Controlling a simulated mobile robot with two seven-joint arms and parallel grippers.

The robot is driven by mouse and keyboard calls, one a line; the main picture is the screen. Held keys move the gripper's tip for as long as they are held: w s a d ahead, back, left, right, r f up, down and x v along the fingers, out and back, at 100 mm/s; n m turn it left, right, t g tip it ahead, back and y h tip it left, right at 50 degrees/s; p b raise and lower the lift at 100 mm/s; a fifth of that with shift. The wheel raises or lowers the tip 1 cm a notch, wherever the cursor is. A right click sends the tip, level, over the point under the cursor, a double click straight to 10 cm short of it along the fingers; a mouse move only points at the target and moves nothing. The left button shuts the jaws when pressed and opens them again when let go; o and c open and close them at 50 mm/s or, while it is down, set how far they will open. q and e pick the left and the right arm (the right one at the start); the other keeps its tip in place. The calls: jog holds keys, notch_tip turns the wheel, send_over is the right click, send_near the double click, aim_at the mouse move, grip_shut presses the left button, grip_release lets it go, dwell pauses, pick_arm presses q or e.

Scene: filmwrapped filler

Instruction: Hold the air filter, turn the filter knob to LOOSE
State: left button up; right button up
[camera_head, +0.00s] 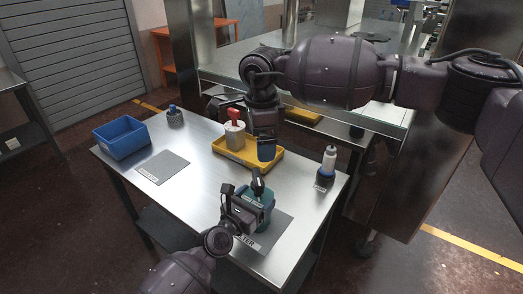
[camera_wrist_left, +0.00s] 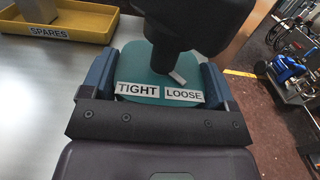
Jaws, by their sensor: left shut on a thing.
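The air filter (camera_head: 266,207) is a teal body standing on the grey FILTER mat at the table's front. It fills the middle of the left wrist view (camera_wrist_left: 140,80), with TIGHT (camera_wrist_left: 138,89) and LOOSE (camera_wrist_left: 184,95) labels on its near side. The black filter knob (camera_wrist_left: 190,25) sits on top. Its white pointer is angled down right, its tip near the LOOSE label. My left gripper (camera_head: 252,208) is shut on the filter, one blue finger on each side. My right gripper (camera_head: 266,152) hangs pointing down beyond the filter, apart from it; its finger gap is unclear.
A yellow SPARES tray (camera_head: 221,147) holds a grey block with a red top (camera_head: 235,130). A blue bin (camera_head: 122,138), a grey mat (camera_head: 163,167), a small blue-topped part (camera_head: 174,117) and a white-and-dark bottle (camera_head: 327,167) are also on the table (camera_head: 200,195). The table's middle is clear.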

dwell(0.4)
pick_arm(q)
jog(key=o, duration=1)
jog(key=shift+c, duration=0.2)
